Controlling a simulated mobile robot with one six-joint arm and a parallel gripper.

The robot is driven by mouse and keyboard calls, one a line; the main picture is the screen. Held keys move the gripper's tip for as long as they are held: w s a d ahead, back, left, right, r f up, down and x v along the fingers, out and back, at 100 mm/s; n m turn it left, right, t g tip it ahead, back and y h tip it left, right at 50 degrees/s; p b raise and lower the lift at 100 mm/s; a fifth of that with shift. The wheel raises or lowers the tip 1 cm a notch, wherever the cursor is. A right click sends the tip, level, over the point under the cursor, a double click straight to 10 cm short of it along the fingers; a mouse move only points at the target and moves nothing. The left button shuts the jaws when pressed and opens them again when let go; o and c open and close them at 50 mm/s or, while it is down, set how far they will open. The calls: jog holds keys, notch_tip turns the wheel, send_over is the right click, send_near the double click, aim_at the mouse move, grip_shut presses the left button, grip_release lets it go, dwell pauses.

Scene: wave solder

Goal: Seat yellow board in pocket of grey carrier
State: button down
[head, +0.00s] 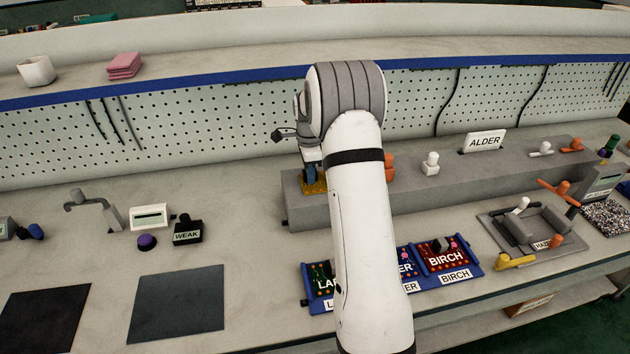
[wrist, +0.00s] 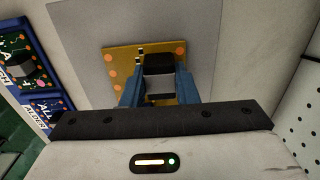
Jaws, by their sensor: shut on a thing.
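My gripper (wrist: 160,92) is shut on the dark, block-shaped part on top of the yellow board (wrist: 121,58). The board has orange dots along its edges. In the head view, the board (head: 315,188) shows below my wrist, at the left end of a long grey raised block (head: 300,213). I cannot tell whether it touches that block. My arm hides much of this area. No grey carrier with a pocket can be made out for certain.
A blue carrier (head: 478,267) holds boards, one labelled BIRCH (head: 447,260), in front of the block. A grey fixture (head: 493,214) with orange handles stands at right. Dark mats (head: 178,303) lie at left. An ALDER sign (head: 484,141) stands on the block.

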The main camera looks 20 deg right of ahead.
jog(key=shift+s+f, duration=0.2)
jog(key=shift+r+p, duration=2.25)
jog(key=shift+r, duration=1.4)
jog(key=shift+s+f, duration=0.1)
jog(key=shift+f, duration=0.05)
